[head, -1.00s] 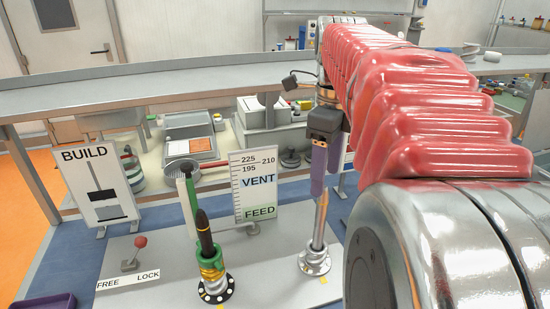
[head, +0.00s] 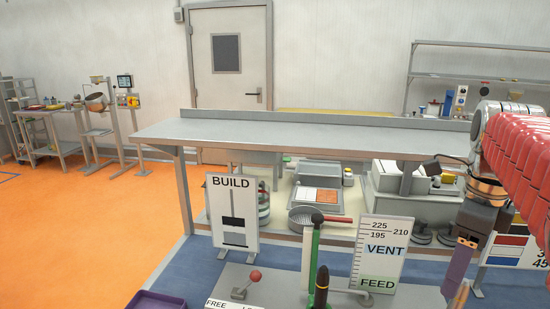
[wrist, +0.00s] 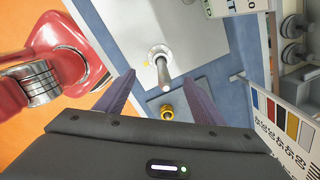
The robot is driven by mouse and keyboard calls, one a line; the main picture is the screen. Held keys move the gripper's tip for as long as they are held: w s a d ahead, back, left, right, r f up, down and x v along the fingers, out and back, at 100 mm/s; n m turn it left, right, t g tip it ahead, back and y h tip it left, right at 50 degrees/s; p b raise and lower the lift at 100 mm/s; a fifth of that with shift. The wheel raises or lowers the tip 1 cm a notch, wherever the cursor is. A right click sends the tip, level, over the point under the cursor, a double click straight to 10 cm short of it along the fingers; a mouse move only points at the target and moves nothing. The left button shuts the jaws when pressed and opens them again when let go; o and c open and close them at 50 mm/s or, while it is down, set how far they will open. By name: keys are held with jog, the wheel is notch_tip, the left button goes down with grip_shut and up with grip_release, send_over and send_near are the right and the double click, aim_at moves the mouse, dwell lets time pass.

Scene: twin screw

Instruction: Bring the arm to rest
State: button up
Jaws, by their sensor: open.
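My gripper (wrist: 160,98) has purple fingers and is open and empty in the wrist view. Between and beyond its fingertips a metal post (wrist: 162,72) rises from a round flange on the grey plate. In the head view my gripper (head: 459,265) hangs at the right edge under my red-sleeved arm (head: 520,150). Its fingers point down and overlap there, and the arm is partly cut off by the frame.
The BUILD board (head: 232,215), the VENT/FEED board (head: 379,252), a red-knobbed lever (head: 246,284) and a dark-tipped upright piece (head: 321,288) stand left of my gripper. A grey shelf (head: 300,136) runs behind. Orange floor (head: 90,225) lies open at left.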

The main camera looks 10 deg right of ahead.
jog(key=s+a+f+n+t, duration=0.2)
jog(key=a+f+n, duration=0.4)
jog(key=a+n, duration=0.4)
jog(key=s+a+f+n+t, duration=0.2)
jog(key=a+f+n, duration=0.4)
jog(key=n, duration=1.2)
jog(key=a+t, duration=0.1)
jog(key=a, duration=0.3)
jog(key=shift+s+a, duration=0.25)
jog(key=shift+a, duration=0.15)
